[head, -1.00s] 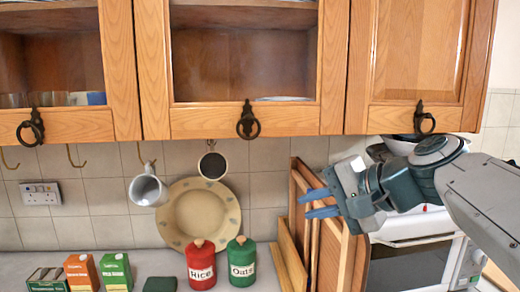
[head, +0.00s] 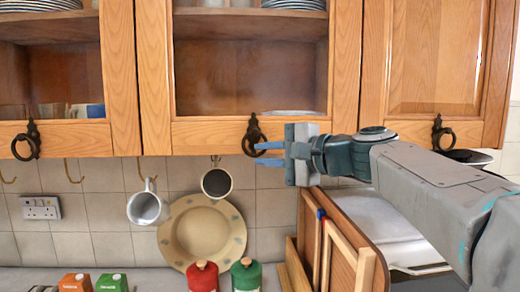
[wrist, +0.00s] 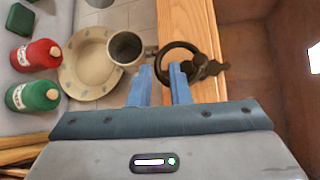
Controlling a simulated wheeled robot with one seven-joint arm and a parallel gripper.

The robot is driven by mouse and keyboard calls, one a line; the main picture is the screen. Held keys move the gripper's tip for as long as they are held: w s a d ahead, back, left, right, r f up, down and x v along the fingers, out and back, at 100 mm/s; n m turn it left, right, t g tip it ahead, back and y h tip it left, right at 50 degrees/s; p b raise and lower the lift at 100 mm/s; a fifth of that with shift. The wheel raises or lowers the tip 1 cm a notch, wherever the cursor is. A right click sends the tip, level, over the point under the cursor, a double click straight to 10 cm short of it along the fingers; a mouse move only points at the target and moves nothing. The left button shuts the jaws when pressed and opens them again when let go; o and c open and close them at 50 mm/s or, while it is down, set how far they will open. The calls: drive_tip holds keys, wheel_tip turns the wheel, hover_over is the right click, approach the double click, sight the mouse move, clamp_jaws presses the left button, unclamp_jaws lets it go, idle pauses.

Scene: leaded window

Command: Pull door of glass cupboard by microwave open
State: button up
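The glass-doored cupboard (head: 250,70) in the middle of the head view has an oak frame and is closed. Its dark ring handle (head: 254,134) hangs at the lower edge of the door. The ring also shows in the wrist view (wrist: 194,54), just ahead of the fingers. My gripper (head: 262,153) is open, with two blue fingers beside the ring's lower right side. In the wrist view my gripper (wrist: 162,70) has the near part of the ring in line with the gap between its fingertips. I cannot tell whether they touch. A white appliance, perhaps the microwave (head: 390,235), is partly hidden by my arm.
A second glass-doored cupboard (head: 50,75) is at left, a solid-doored one (head: 440,60) at right. Mugs (head: 147,208) (head: 217,181) hang below. A plate (head: 202,232), red and green canisters (head: 202,276) (head: 246,275) and wooden boards (head: 345,250) stand below my gripper.

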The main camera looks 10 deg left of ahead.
sight(257, 155)
drive_tip(key=shift+x, duration=1.65)
clamp_jaws()
drive_tip(key=shift+s, duration=0.1)
